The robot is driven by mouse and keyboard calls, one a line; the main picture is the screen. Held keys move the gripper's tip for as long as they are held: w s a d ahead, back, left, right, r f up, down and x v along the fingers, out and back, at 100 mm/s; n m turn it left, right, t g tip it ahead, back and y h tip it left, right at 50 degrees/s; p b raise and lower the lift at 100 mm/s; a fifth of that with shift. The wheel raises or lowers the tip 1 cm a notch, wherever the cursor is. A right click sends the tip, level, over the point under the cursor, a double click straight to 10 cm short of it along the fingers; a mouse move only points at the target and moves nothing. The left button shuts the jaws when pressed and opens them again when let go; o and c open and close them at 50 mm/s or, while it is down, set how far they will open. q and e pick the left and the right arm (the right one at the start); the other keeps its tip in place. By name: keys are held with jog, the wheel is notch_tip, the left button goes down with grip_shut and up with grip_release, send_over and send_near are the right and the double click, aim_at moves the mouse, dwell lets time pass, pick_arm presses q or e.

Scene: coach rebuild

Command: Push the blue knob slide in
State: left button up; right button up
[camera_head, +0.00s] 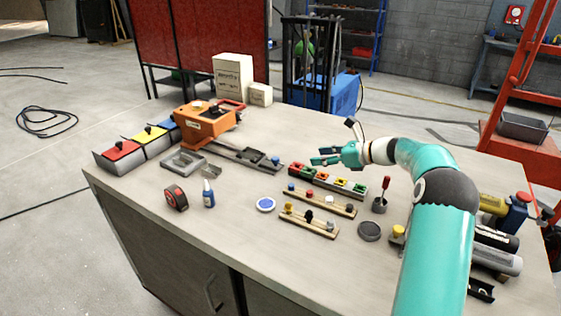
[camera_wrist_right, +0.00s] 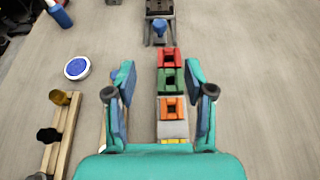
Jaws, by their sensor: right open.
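The blue knob (camera_head: 275,160) stands on the outer end of a grey slide (camera_head: 246,155) that sticks out to the right of an orange machine (camera_head: 205,124). In the right wrist view the blue knob (camera_wrist_right: 159,27) is at the top centre, ahead of the fingers. My right gripper (camera_head: 318,156) is open and empty, above the table to the right of the knob and apart from it. In its wrist view the right gripper's fingers (camera_wrist_right: 160,75) appear on either side of a row of coloured blocks. My left gripper is not in view.
The row of coloured blocks (camera_head: 326,180) lies just right of the slide's end. Wooden racks with pegs (camera_head: 318,203), a blue-and-white disc (camera_head: 265,204) and a blue bottle (camera_head: 208,194) stand nearer the front. The table behind the slide is clear.

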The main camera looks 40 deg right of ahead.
jog(key=p+x, duration=0.3)
jog(key=x, duration=1.2)
jog(key=shift+w+f, duration=0.1)
grip_shut()
